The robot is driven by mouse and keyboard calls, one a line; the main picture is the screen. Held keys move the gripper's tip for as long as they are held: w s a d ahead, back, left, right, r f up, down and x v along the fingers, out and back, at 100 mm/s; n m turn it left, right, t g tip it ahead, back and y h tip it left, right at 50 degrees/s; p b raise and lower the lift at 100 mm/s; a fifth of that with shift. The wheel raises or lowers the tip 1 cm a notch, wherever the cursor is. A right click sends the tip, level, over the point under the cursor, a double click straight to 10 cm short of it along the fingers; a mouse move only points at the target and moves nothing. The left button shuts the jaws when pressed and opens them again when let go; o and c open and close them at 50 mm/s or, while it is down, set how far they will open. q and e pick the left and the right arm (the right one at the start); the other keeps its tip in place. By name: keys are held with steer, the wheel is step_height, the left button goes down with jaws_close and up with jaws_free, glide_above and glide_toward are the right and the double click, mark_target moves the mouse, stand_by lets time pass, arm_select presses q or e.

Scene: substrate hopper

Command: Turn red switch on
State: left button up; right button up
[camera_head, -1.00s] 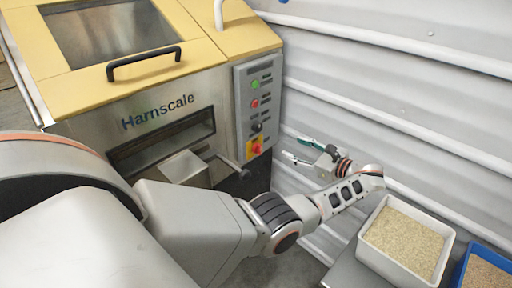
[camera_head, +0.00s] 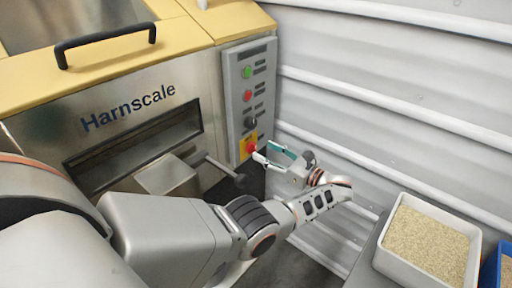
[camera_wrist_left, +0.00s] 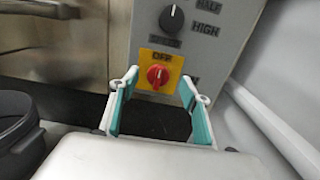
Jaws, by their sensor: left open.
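The red switch (camera_head: 251,143) is a rotary knob on a yellow plate at the bottom of the grey control panel (camera_head: 239,104). In the left wrist view the red knob (camera_wrist_left: 157,75) sits between and beyond my fingertips, with "OFF" printed above it and a partly hidden label at lower right. Its grip ridge looks about upright. My left gripper (camera_head: 268,153) is open and empty, its fingers pointing at the panel just right of and below the switch. It also shows in the left wrist view (camera_wrist_left: 160,92), apart from the knob. My right gripper is out of view.
Above the switch are a black knob (camera_wrist_left: 172,18), a red button (camera_head: 247,96) and a green button (camera_head: 246,72). A lever handle (camera_head: 226,170) sticks out below left. A ribbed wall (camera_head: 400,100) is close on the right. A white bin of grain (camera_head: 385,254) stands lower right.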

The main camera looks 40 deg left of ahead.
mark_target(252, 148)
arm_select(q)
steer(key=a, duration=0.4)
steer(key=shift+w+a+f, duration=0.1)
steer(key=shift+w+a, duration=0.05)
steer(key=shift+a, duration=0.15)
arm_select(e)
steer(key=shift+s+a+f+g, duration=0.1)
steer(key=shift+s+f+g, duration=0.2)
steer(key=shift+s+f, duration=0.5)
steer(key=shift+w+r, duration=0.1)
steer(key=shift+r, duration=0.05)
arm_select(q)
steer(key=c, duration=1.1)
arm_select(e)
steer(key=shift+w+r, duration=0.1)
